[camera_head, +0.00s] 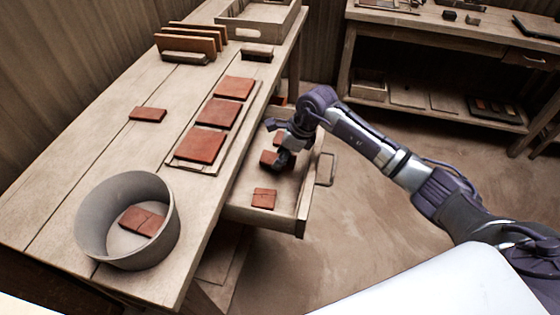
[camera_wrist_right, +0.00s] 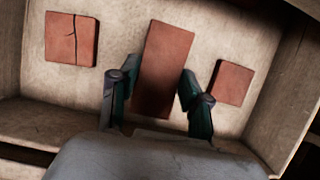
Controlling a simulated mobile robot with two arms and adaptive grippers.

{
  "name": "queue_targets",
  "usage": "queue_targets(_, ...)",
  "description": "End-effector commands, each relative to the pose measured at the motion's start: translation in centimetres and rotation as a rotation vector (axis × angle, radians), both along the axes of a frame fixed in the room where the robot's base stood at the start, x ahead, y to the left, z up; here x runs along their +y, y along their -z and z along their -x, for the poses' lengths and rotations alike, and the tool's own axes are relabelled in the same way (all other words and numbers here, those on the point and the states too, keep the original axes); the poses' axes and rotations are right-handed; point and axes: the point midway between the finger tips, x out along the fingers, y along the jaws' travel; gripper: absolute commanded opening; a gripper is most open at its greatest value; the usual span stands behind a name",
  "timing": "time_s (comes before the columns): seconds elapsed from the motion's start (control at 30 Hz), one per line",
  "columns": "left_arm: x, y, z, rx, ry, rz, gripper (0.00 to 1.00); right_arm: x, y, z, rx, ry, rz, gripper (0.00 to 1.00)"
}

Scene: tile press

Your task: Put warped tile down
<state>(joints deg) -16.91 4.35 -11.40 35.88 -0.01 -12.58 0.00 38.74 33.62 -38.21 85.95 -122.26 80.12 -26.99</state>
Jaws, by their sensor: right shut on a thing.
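My right gripper (camera_head: 284,158) reaches down into the open drawer (camera_head: 299,214) at the table's right side. In the right wrist view its fingers (camera_wrist_right: 157,88) are shut on the sides of a long red-brown tile (camera_wrist_right: 165,60). I take this for the warped tile, but cannot make out its bend or whether it touches the drawer floor. A cracked tile (camera_wrist_right: 70,38) lies to its left; it also shows in the head view (camera_head: 264,198). Another tile (camera_wrist_right: 234,83) lies to its right. The arm partly hides the drawer's inside. My left gripper is not in view.
On the table, a board (camera_head: 182,165) bears three tiles in a row. A round grey bin (camera_head: 90,222) holds broken tile. A rack of upright tiles (camera_head: 187,44) and a wooden tray (camera_head: 229,30) stand at the back. A second bench (camera_head: 440,36) is behind.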

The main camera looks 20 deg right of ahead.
Motion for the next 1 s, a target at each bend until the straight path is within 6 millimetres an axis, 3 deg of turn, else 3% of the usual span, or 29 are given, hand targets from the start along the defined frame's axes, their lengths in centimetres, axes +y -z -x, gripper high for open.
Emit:
queue_targets(0.17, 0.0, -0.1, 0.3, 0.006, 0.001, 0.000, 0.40, 0.0, 2.5, 0.1, 0.003, 0.000, -0.001, 0.09)
queue_targets(0.5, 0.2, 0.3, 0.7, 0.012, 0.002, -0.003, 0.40, 0.0, 3.0, 0.0, 0.000, -0.002, 0.000, 0.09)
queue_targets(0.53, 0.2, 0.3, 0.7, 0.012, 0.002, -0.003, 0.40, 0.0, 3.0, 0.0, 0.000, -0.002, 0.000, 0.49)
queue_targets(0.67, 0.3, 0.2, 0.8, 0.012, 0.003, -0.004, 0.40, 0.0, 2.9, 0.0, 0.001, -0.001, 0.001, 0.71)
queue_targets(1.0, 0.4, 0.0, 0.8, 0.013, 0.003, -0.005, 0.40, 0.0, 2.7, 0.0, 0.001, -0.003, -0.001, 0.72)
